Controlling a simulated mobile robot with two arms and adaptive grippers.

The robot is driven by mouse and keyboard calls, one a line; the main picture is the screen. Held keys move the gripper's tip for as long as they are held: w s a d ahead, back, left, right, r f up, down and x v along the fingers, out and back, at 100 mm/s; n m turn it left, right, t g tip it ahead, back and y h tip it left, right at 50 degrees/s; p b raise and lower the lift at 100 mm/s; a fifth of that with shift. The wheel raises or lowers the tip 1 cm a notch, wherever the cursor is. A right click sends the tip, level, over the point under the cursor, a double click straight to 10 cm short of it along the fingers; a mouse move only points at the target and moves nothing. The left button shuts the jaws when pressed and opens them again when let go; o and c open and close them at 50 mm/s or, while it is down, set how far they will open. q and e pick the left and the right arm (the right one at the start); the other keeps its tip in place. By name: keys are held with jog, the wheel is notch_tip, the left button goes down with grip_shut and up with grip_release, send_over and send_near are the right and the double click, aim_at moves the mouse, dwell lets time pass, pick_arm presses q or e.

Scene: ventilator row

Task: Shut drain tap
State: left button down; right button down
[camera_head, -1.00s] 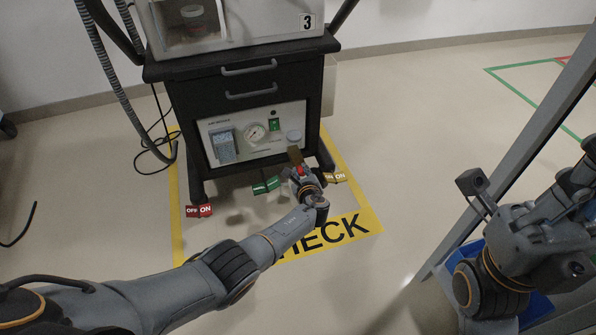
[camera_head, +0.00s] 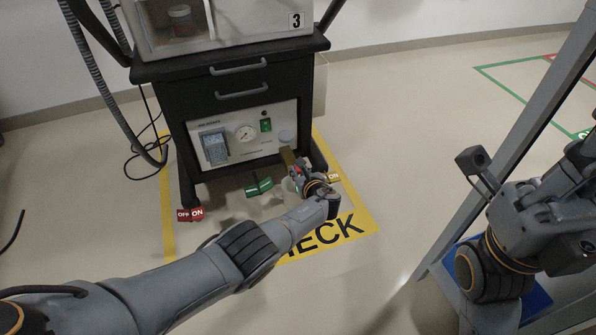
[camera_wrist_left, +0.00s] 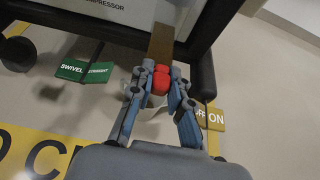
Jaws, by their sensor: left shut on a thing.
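My left gripper (camera_wrist_left: 162,95) is shut on a small red tap handle (camera_wrist_left: 160,80), low in front of the ventilator cart's compressor panel. In the head view the left gripper (camera_head: 299,173) covers most of the handle. A brown, upright piece (camera_wrist_left: 161,45) stands just behind the handle; it also shows in the head view (camera_head: 288,157). A pale cup-like thing (camera_wrist_left: 152,103) is partly hidden below the fingers. My right arm is at the right of the head view; its fingers cannot be made out.
The black cart (camera_head: 238,103) stands in a yellow floor frame (camera_head: 362,224). Low tags hang near its base: red OFF/ON (camera_head: 191,214), green SWIVEL/STRAIGHT (camera_head: 259,187) and yellow OFF/ON (camera_wrist_left: 215,118). A grey post (camera_head: 500,160) rises at right. The floor between is clear.

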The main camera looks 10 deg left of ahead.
aim_at(300, 173)
pick_arm(q)
jog(key=c, duration=1.3)
grip_release()
jog(key=shift+o, duration=0.4)
jog(key=shift+s+d+r, duration=0.15)
jog(key=shift+s+d, duration=0.35)
jog(key=shift+v, duration=1.05)
jog(key=v, duration=0.8)
jog(key=shift+s+r, duration=0.2)
jog(key=shift+r, duration=0.05)
